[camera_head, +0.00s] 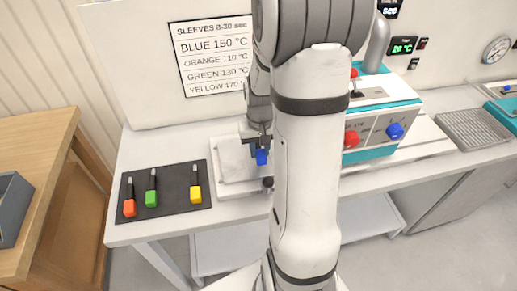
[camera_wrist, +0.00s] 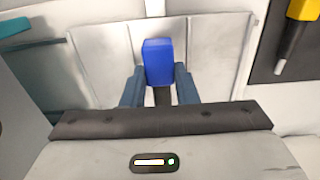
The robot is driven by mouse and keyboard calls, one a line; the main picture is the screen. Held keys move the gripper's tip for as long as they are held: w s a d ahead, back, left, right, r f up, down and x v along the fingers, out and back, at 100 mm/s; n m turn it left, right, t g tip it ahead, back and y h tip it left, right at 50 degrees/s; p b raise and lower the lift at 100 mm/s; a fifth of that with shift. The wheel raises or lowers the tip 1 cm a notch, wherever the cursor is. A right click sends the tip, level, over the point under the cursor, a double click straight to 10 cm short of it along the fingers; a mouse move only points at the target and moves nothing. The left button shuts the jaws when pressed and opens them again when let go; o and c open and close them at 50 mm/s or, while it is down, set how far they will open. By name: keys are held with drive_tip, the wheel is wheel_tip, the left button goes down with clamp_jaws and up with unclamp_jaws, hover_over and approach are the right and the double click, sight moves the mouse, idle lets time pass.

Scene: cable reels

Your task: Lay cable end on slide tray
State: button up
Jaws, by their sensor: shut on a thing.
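My gripper (camera_wrist: 159,88) is shut on the blue-sleeved cable end (camera_wrist: 158,60), with a finger on each side of it. In the head view the blue sleeve (camera_head: 261,157) hangs just below my gripper (camera_head: 260,142). The white slide tray (camera_head: 232,172) lies under and around it on the bench. In the wrist view the pale tray (camera_wrist: 103,46) fills the background behind the blue sleeve. I cannot tell whether the cable end touches the tray. My arm hides the tray's right part in the head view.
A dark mat (camera_head: 172,210) left of the tray holds orange (camera_head: 129,208), green (camera_head: 151,198) and yellow (camera_head: 195,194) cable ends. A teal and white machine (camera_head: 385,130) with red and blue knobs stands to the right. A sign (camera_head: 212,55) lists sleeve temperatures.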

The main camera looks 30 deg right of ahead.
drive_tip(key=shift+f, duration=0.25)
drive_tip(key=shift+f+b, duration=1.45)
drive_tip(key=shift+f, duration=0.05)
drive_tip(key=o, duration=1.1)
drive_tip(key=shift+r, duration=0.1)
drive_tip(key=shift+r, duration=0.25)
wheel_tip(320, 180, up, 18)
drive_tip(key=p, duration=0.8)
drive_tip(key=shift+r, duration=0.1)
